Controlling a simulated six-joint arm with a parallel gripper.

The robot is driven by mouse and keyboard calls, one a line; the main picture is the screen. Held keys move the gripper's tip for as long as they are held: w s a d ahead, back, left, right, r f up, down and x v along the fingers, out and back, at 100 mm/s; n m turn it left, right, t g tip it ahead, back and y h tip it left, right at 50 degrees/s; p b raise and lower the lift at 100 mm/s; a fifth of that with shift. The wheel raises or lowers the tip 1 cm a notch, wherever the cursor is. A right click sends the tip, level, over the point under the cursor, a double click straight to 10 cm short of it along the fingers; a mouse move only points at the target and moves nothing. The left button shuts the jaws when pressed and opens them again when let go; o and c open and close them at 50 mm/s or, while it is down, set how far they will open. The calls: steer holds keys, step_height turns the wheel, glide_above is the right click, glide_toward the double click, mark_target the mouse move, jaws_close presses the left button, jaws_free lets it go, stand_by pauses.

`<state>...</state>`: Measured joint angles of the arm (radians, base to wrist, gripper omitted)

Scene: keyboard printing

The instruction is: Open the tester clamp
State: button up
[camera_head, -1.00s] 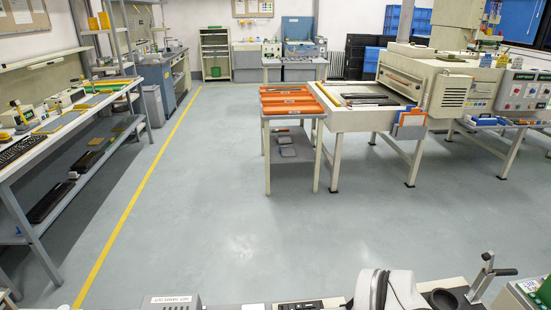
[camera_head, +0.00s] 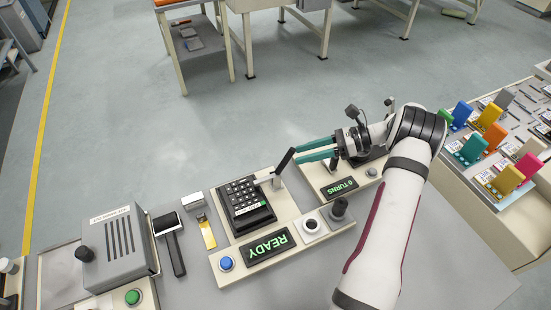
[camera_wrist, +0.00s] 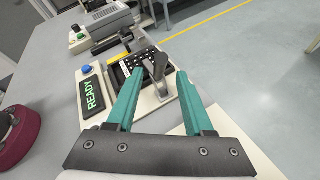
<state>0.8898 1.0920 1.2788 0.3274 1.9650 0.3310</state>
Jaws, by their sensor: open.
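The tester (camera_head: 228,262) is a cream base with a dark keypad (camera_head: 244,205) in its bed and a screen (camera_head: 266,247) reading READY. The clamp (camera_head: 283,163) at the tester's far edge has a tilted lever with a black grip. A pale part at its foot reaches toward the keypad. My gripper (camera_head: 304,152) has teal fingers and is open, just right of the lever. In the wrist view, the lever (camera_wrist: 159,69) shows between the fingertips (camera_wrist: 158,80) of my gripper; I cannot tell whether they touch it. The keypad (camera_wrist: 138,64) also shows there, partly hidden.
A second unit with a screen (camera_head: 341,186) reading "0 TURNS" stands under my gripper. A black knob (camera_head: 339,207) is nearby. A grey box (camera_head: 117,247) and a dark-handled tool (camera_head: 171,243) lie left. Coloured blocks (camera_head: 486,131) fill a right bench. Open floor lies behind.

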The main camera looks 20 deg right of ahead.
steer(key=x, duration=0.8)
steer(key=shift+a, duration=0.2)
steer(key=shift+c, duration=0.3)
jaws_close()
